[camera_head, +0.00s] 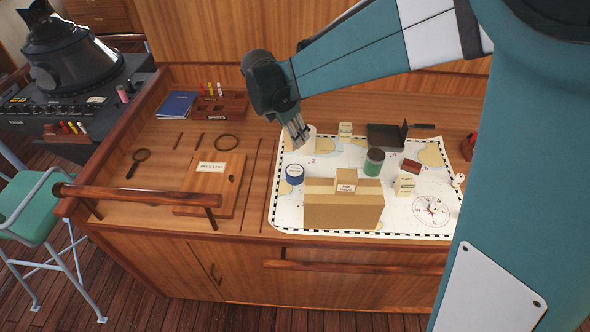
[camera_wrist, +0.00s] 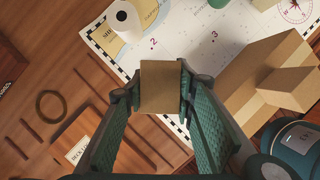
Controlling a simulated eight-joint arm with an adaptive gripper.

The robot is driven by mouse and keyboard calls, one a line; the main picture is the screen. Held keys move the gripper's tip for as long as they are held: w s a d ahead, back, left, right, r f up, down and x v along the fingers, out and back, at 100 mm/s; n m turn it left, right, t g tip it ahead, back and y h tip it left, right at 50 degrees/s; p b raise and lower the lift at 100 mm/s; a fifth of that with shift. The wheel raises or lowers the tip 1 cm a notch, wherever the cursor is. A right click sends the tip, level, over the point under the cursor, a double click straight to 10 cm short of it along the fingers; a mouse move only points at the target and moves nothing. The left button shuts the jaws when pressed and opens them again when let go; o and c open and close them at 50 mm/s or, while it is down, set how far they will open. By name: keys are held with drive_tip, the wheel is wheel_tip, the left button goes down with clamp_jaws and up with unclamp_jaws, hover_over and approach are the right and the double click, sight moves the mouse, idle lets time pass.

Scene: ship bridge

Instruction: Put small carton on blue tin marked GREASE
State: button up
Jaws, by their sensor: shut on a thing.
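My gripper (camera_head: 298,140) hangs above the left part of the chart, its fingers pointing down. In the wrist view the gripper (camera_wrist: 160,88) is shut on a small brown carton (camera_wrist: 160,86), a finger at each side. I cannot make out this carton in the head view. The blue tin (camera_head: 294,174), with a white top, stands on the chart below my gripper, left of a big brown box. Its marking is too small to read. In the wrist view the tin is not visible, apparently hidden behind the carton and fingers.
The big box (camera_head: 343,212) carries a smaller carton (camera_head: 346,180). A white roll (camera_wrist: 125,20) is near the chart's left edge. A wooden deck-log board (camera_head: 208,184) lies left.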

drive_tip(key=shift+f, duration=1.45)
approach(299, 168)
drive_tip(key=shift+w+d, duration=0.6)
drive_tip(key=shift+w, duration=0.1)
drive_tip(key=shift+f, duration=2)
drive_tip(key=shift+f, duration=0.2)
drive_tip(key=o, duration=0.9)
drive_tip(key=shift+r, duration=0.2)
